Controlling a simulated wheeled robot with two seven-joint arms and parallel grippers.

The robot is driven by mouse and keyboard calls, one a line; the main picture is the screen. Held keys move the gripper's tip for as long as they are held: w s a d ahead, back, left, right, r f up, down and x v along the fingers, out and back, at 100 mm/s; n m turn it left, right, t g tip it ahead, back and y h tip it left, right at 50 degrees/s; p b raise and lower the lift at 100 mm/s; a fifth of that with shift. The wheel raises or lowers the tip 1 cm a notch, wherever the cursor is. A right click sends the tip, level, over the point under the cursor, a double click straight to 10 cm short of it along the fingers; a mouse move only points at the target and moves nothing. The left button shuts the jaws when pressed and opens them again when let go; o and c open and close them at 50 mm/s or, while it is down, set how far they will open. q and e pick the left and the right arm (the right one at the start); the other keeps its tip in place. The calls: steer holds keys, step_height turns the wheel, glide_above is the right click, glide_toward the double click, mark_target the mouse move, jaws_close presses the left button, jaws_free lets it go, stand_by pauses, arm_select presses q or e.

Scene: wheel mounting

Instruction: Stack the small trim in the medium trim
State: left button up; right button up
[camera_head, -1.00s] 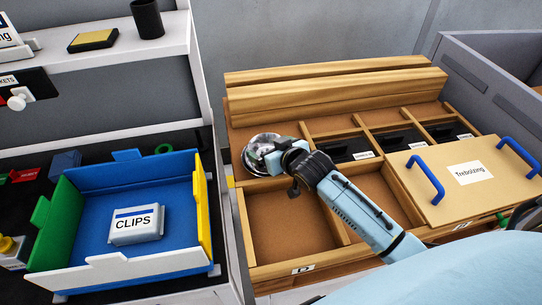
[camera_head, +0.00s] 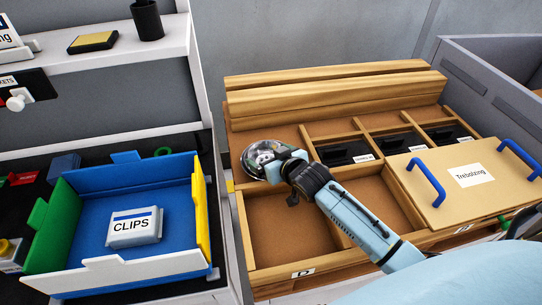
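A shiny round metal trim (camera_head: 262,158) lies at the left end of the wooden organizer, in its upper left part. I cannot tell if it is one trim or two, one inside the other. My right gripper (camera_head: 282,165) is at the right side of this trim, over or touching its rim. Its fingertips are small and partly hidden against the metal, so its grip is unclear. My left gripper is not in view.
The wooden organizer (camera_head: 243,232) has several compartments, and the front left one is empty. A lid labelled Trebolzing (camera_head: 440,190) with blue handles covers its right side. A blue tray (camera_head: 90,235) with a CLIPS box (camera_head: 134,227) stands at left. A shelf (camera_head: 120,45) is behind it.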

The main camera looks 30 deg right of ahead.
steer(key=shift+s+a+f+g, duration=0.1)
steer(key=shift+s+f+g, duration=0.1)
steer(key=shift+f, duration=0.25)
steer(key=shift+s+a+f+g, duration=0.1)
steer(key=shift+s+f, duration=0.1)
steer(key=shift+f, duration=0.2)
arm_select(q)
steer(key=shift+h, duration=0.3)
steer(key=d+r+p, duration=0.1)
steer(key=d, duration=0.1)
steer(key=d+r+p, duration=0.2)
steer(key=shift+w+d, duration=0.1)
arm_select(e)
steer(key=r+v, duration=0.1)
steer(key=v, duration=1.1)
steer(key=shift+w+d, duration=0.2)
steer(key=shift+w, duration=0.1)
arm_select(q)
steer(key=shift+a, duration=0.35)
arm_select(e)
steer(key=shift+r, duration=0.2)
